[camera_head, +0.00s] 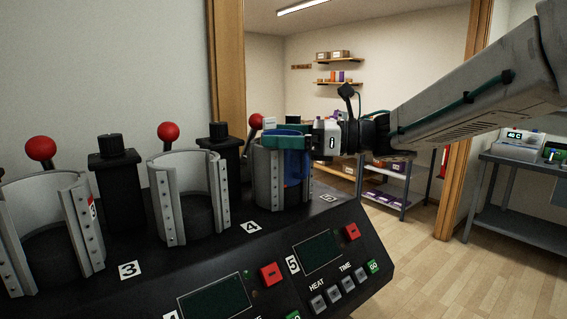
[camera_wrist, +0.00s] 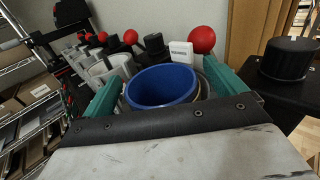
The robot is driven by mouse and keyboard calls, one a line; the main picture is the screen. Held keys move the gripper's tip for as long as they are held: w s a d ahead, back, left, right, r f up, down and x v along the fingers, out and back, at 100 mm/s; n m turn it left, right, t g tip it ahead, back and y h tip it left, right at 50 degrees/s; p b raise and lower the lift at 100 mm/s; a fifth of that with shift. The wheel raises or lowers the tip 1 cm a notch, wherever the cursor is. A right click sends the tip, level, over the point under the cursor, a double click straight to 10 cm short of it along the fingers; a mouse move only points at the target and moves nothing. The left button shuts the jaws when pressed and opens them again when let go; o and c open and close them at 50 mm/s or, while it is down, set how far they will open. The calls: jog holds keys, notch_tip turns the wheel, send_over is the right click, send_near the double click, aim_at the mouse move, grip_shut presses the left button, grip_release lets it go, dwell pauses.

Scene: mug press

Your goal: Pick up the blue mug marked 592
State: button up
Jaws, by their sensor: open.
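The blue mug (camera_head: 292,172) stands upright in the farthest metal clamp of the mug press; only a strip of it shows through the clamp's gap. In the wrist view its open blue rim and empty inside (camera_wrist: 162,85) show. No number can be read on it. My gripper (camera_head: 287,140) is open at the mug's rim height, reaching in from the right. In the wrist view its green fingers (camera_wrist: 163,74) stand on either side of the mug. Whether they touch it cannot be told. The mug's lower part is hidden by the clamp.
Two other clamps, one in the middle (camera_head: 187,195) and one at the left (camera_head: 48,225), stand in the row and look empty. Red ball levers (camera_head: 168,133) and black knobbed posts (camera_head: 113,150) rise close behind the clamps. The floor at right (camera_head: 430,265) is clear.

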jog(key=c, duration=1.7)
